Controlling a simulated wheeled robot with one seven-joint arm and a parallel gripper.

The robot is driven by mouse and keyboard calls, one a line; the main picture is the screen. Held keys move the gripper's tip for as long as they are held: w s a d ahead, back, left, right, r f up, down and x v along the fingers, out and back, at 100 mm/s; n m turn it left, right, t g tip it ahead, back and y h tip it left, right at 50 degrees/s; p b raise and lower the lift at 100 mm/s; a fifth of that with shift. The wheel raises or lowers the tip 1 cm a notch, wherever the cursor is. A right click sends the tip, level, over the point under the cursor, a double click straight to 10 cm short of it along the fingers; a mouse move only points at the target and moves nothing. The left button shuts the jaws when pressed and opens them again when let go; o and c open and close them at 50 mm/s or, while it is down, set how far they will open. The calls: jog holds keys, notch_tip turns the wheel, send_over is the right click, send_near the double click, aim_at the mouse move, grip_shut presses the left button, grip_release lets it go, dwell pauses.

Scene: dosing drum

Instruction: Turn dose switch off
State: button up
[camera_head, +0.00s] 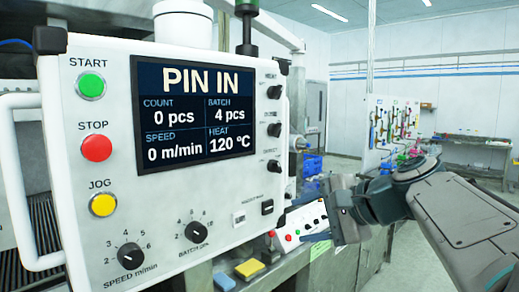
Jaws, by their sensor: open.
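A white control panel (195,190) fills the left half of the view. Several black switches run down its right edge: an upper one (274,91), a second (274,130), a third (273,167) and a lower one (267,207). Their labels are too small to read surely, so I cannot tell which is the dose switch or its setting. The panel's screen (195,112) reads PIN IN, 0 pcs, 4 pcs, 0 m/min and 120 °C. My gripper (334,212) is open and empty, right of the lower switches and apart from the panel.
A green start button (91,85), red stop button (96,148), yellow jog button (103,204) and two knobs (130,255) (197,231) are on the panel. A yellow block (250,268) and blue block (224,281) lie below.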

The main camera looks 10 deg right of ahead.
aim_at(276, 130)
jog(key=w+d+r+m+t+y+b, duration=0.1)
jog(key=d+r+m+t, duration=0.15)
jog(key=r, duration=0.45)
jog(key=w+d+r+m+t+y, duration=0.1)
jog(key=d+r+t+y, duration=0.2)
jog(key=r, duration=0.4)
jog(key=shift+h, duration=0.5)
jog(key=p+x, duration=0.1)
jog(key=x, duration=0.5)
jog(key=p+x, duration=0.2)
jog(key=x, duration=0.5)
jog(key=shift+w+d+r, duration=0.1)
jog(key=shift+w+d, duration=0.1)
jog(key=c, duration=1)
